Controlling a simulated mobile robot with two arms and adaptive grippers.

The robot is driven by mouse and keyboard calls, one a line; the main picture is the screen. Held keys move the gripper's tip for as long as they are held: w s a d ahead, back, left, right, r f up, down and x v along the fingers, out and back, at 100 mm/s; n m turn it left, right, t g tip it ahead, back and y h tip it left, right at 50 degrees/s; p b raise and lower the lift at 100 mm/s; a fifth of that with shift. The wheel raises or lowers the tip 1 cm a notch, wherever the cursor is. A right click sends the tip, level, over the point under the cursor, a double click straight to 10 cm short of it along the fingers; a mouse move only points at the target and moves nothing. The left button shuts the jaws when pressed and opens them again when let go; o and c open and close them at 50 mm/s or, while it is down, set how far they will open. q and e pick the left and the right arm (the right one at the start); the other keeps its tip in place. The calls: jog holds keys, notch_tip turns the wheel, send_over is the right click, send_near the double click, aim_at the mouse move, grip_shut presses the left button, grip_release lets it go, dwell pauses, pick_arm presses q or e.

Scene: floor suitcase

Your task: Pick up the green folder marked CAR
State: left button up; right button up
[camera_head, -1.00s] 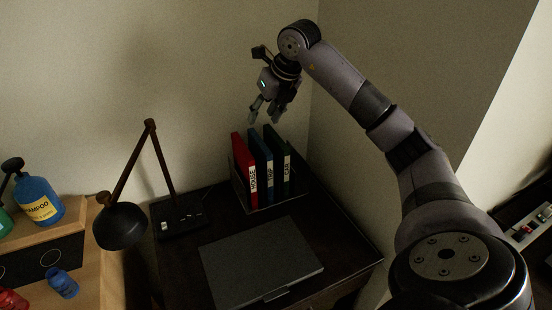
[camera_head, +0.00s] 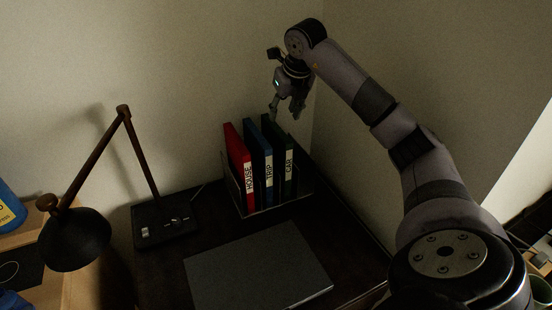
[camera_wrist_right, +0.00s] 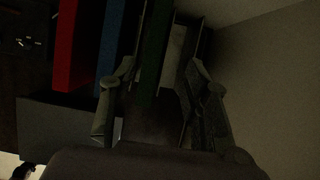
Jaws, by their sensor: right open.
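The dark green folder marked CAR (camera_head: 284,160) stands upright at the right end of a row of folders in a holder (camera_head: 235,194) on the dark desk. My right gripper (camera_head: 286,112) is open just above the back part of the green folder. In the right wrist view the green folder (camera_wrist_right: 154,50) lies between the two spread fingers of the gripper (camera_wrist_right: 160,105). I cannot tell whether the fingers touch it. My left gripper is not in view.
The blue TRIP folder (camera_head: 260,160) and the red HOUSE folder (camera_head: 239,160) stand left of the green one. The wall is close behind and to the right. A closed grey laptop (camera_head: 258,268) lies in front, and a desk lamp (camera_head: 75,238) stands at left.

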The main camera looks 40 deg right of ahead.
aim_at(279, 128)
jog(key=p+x, duration=0.1)
jog(key=x, duration=0.7)
jog(key=shift+w+f, duration=0.15)
jog(key=shift+f, duration=0.15)
jog(key=x, duration=0.2)
jog(key=a+p+x, duration=0.1)
jog(key=x, duration=0.1)
jog(key=shift+f, duration=0.4)
jog(key=shift+w+d+f, duration=0.1)
jog(key=shift+w+f, duration=0.05)
jog(key=shift+f, duration=0.2)
jog(key=shift+f, duration=0.15)
jog(key=shift+c, duration=0.3)
grip_shut()
